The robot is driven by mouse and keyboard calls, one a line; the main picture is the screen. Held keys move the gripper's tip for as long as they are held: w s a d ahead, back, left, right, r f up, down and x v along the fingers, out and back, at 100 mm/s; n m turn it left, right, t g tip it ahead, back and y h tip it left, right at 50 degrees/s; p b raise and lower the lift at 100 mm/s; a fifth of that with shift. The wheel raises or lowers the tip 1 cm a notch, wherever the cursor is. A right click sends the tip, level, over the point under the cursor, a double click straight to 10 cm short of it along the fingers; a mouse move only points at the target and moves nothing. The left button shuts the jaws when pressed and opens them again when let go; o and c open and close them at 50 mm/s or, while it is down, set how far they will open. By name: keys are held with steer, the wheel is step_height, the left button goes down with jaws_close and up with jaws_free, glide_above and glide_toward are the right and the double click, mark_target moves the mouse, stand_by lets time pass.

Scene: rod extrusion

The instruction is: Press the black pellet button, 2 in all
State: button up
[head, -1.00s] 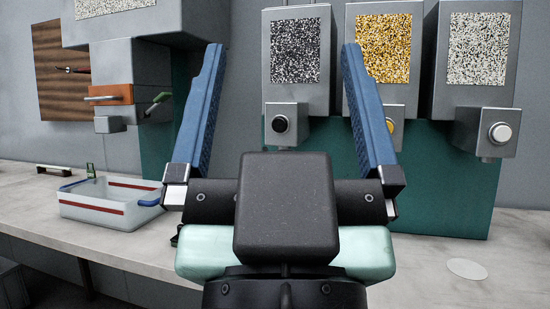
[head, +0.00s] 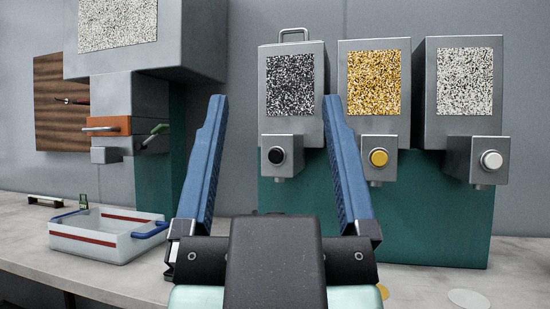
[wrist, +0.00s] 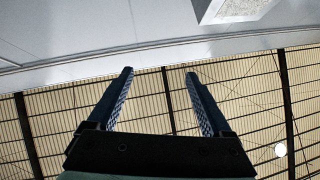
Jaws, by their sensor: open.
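The black button (head: 276,156) is a round knob on the grey housing under the leftmost dispenser, whose window (head: 290,85) shows black and white pellets. My gripper (head: 276,100) is open and empty, its two blue fingers spread wide and pointing up. In the head view the black button shows between the fingers, behind them; no contact shows. In the wrist view my open fingers (wrist: 158,75) point up at the wall and ceiling, and the button is not in sight.
A yellow button (head: 378,157) and a white button (head: 491,160) sit on the dispensers to the right. A clear bin (head: 100,246) with blue handles stands on the counter at left. A machine with an orange block (head: 108,125) stands behind it.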

jaws_close()
stand_by(1.4)
